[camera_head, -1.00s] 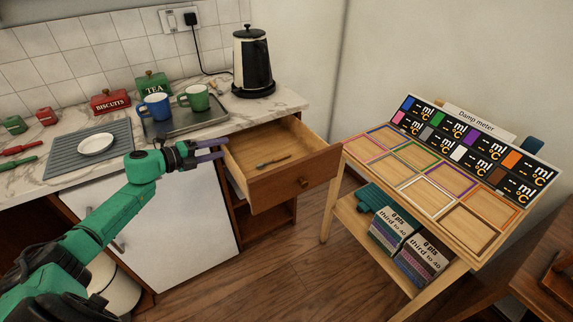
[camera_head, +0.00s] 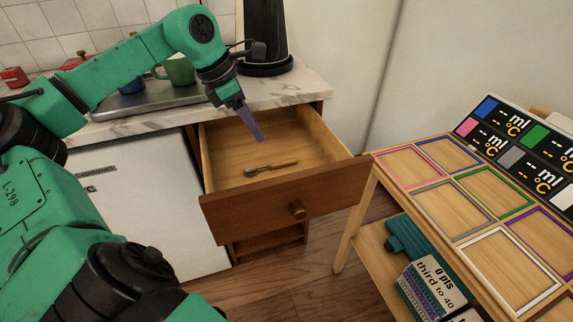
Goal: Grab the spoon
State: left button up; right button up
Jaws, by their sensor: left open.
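The spoon (camera_head: 270,168) lies flat on the bottom of the open wooden drawer (camera_head: 262,197). Its bowl end is to the left and its brown handle points right. My left gripper (camera_head: 255,138) hangs over the drawer with its fingers pointing down. It is above and a little behind the spoon, apart from it and empty. The fingers overlap in this view, so the gap between them is hard to see. My right gripper is not in view.
The marble counter (camera_head: 298,92) with a dark kettle (camera_head: 262,35) and a green mug (camera_head: 180,70) is behind the drawer. The drawer's front panel with a round knob (camera_head: 297,208) stands nearest me. A wooden table with coloured frames (camera_head: 450,193) is on the right.

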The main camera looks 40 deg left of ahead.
pick_arm(q)
send_near(278, 163)
jog(key=shift+p+x, duration=1)
jog(key=shift+x, duration=0.25)
jog(key=shift+w+f, duration=0.1)
jog(key=shift+f, duration=0.15)
jog(key=p+x, duration=0.1)
jog(key=x, duration=0.4)
jog(key=shift+r, duration=0.1)
grip_shut()
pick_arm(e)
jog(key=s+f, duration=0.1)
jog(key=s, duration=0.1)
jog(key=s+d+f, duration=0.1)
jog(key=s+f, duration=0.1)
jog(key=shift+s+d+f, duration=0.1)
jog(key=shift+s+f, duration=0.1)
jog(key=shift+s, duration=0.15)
